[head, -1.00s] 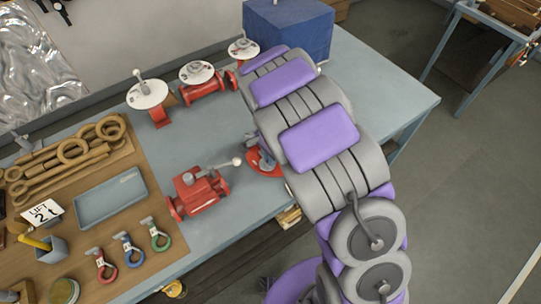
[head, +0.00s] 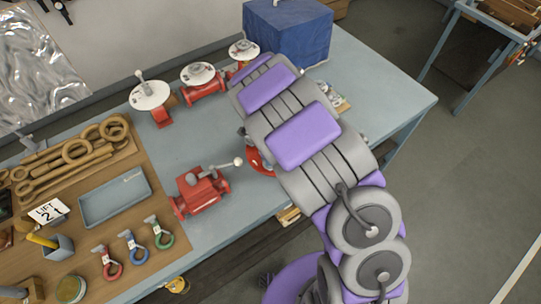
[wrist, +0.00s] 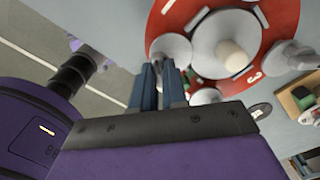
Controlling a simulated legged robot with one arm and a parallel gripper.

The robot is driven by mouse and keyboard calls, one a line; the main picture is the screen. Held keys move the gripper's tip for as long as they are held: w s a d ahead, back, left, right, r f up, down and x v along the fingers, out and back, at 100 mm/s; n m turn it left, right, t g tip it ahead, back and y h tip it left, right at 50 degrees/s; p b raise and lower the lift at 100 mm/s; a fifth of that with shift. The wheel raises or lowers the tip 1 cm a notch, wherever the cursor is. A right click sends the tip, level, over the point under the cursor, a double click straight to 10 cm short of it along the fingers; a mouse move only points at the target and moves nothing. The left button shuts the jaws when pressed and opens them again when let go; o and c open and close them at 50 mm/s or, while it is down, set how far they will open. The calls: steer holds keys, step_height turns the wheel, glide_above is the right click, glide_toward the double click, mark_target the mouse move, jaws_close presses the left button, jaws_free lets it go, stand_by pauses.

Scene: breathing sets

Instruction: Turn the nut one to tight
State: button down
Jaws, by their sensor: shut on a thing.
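A round red flange (wrist: 277,28) fills the top of the wrist view, with grey round washers or nuts on it, a pale post (wrist: 232,55) at its middle and a white "3" on its right. My gripper (wrist: 163,72) is at the flange's left edge, its blue fingers closed around a small grey nut (wrist: 172,47) there. The fingers hide part of it, and I cannot read its number. In the head view the red flange (head: 257,160) shows only in part beside my arm, which hides my gripper.
A red valve with a lever (head: 202,192) stands left of the flange. Red valves with white discs (head: 150,95) stand behind, near a blue box (head: 288,32). A blue tray (head: 115,198) and coloured shackles (head: 160,235) lie on the left. The bench's right end is mostly clear.

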steer(key=shift+w+a+r+m, duration=0.1)
steer(key=shift+w+r+m, duration=0.1)
steer(key=shift+m, duration=0.1)
stand_by(0.4)
steer(key=c, duration=1.2)
jaws_free()
steer(key=shift+a+f, duration=0.15)
steer(key=shift+o, duration=0.2)
steer(key=shift+s, duration=0.1)
steer(key=shift+r, duration=0.45)
step_height(320, 180, up, 16)
steer(key=b, duration=0.1)
steer(key=shift+r, duration=0.2)
